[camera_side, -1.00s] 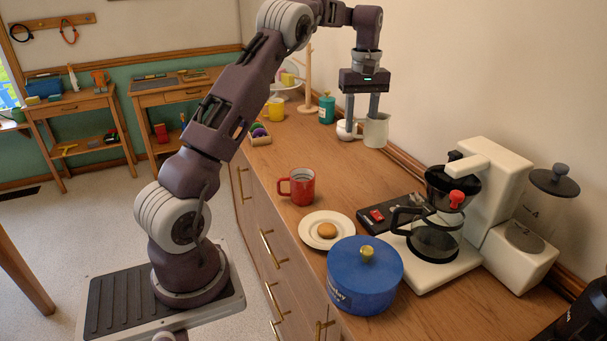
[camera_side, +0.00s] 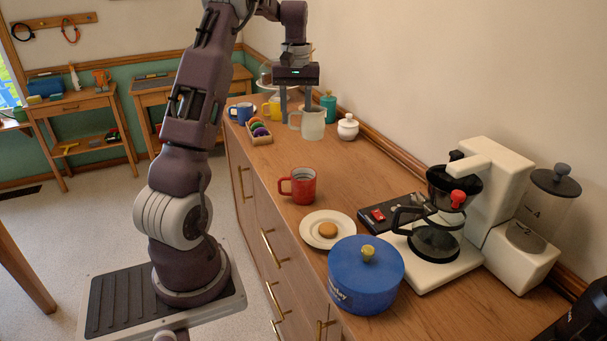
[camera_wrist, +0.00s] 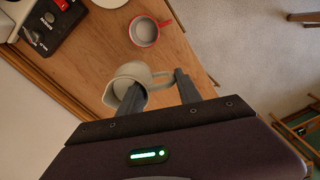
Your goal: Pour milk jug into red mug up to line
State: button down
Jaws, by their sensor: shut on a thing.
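The milk jug (camera_side: 312,123), pale and translucent with a handle on its left, is upright at the back part of the counter in the side view. My gripper (camera_side: 297,115) is shut on the jug at its handle side. The jug also shows in the wrist view (camera_wrist: 124,84), between my gripper's fingers (camera_wrist: 160,90) and the mug. Whether the jug's base touches the counter is hard to tell. The red mug (camera_side: 302,187) stands upright on the counter, nearer the camera, apart from the jug. In the wrist view the mug (camera_wrist: 144,31) shows a pale inside; no line is readable.
A plate with a cookie (camera_side: 327,230), a blue pot (camera_side: 365,275) and a coffee maker (camera_side: 440,225) stand nearer the camera. A white sugar pot (camera_side: 348,128), a teal canister (camera_side: 328,106), a box of coloured pods (camera_side: 259,131) and blue and yellow mugs surround the jug. Counter between jug and red mug is clear.

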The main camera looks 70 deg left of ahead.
jog(key=shift+s+a+m, duration=0.8)
jog(key=shift+s+a, duration=0.2)
jog(key=shift+s, duration=6.9)
notch_tip(320, 180, down, 13)
jog(key=shift+w+r, duration=0.1)
jog(key=shift+w, duration=0.05)
jog(key=w+d+r+g+y, duration=0.2)
jog(key=w+d+r+g, duration=0.1)
jog(key=r, duration=0.4)
jog(key=shift+w+g+y, duration=0.4)
jog(key=shift+w+g, duration=0.5)
jog(key=shift+g, duration=0.1)
jog(key=shift+w+d+r+g+y, duration=0.25)
jog(key=shift+w+g, duration=0.1)
jog(key=shift+w, duration=0.1)
jog(key=shift+w+d+r+g+y, duration=0.2)
jog(key=shift+w+d+g+y, duration=0.05)
jog(key=shift+w+g, duration=0.15)
